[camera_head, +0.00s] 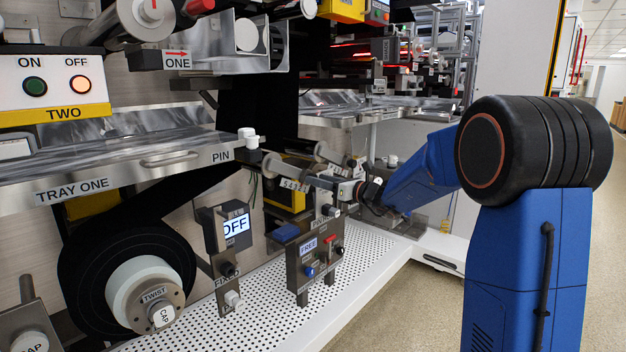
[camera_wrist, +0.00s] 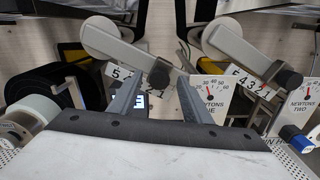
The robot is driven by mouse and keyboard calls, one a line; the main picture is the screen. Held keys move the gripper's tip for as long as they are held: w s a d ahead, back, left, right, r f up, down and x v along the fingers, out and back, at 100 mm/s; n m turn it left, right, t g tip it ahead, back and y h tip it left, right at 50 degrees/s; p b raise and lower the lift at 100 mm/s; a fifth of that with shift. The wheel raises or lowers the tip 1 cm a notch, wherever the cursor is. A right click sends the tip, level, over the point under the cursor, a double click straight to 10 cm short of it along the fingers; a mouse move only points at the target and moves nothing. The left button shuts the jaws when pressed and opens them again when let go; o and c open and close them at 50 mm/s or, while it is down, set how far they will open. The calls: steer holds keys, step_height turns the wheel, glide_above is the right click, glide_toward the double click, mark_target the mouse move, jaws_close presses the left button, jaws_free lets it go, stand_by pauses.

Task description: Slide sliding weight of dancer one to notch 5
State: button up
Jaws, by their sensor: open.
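In the wrist view, dancer one is the left pale arm (camera_wrist: 120,48) with a round roller at its upper left. Its number strip (camera_wrist: 117,72) shows 5 at the left and 2 and 1 at the lower right; the middle is partly hidden. The dark sliding weight (camera_wrist: 158,74) is at the low-number end, near 2 and 1; its exact notch is unclear. My gripper (camera_wrist: 159,82) is open, its fingers on either side of the weight in the picture. Contact cannot be told. In the head view, my gripper (camera_head: 347,189) is beside the number strip (camera_head: 295,184).
Dancer two (camera_wrist: 232,42) with its own dark weight (camera_wrist: 286,76) is to the right. Gauges one (camera_wrist: 211,92) and two (camera_wrist: 299,100) are behind. The control post (camera_head: 314,262) stands below my gripper on the perforated deck (camera_head: 365,262). Tray one (camera_head: 110,170) is at the left.

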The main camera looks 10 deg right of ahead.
steer(key=shift+x, duration=1.7)
steer(key=shift+c, duration=0.5)
jaws_close()
steer(key=shift+s+a+r, duration=0.6)
steer(key=shift+s+a, duration=0.1)
steer(key=shift+a, duration=0.25)
steer(key=shift+s+a+r, duration=0.65)
steer(key=shift+s+a, duration=0.05)
steer(key=shift+a, duration=0.25)
steer(key=shift+s+a+r, duration=0.6)
steer(key=shift+s+a, duration=0.1)
steer(key=shift+a, duration=0.25)
steer(key=shift+o, duration=0.5)
jaws_free()
steer(key=shift+a, duration=0.1)
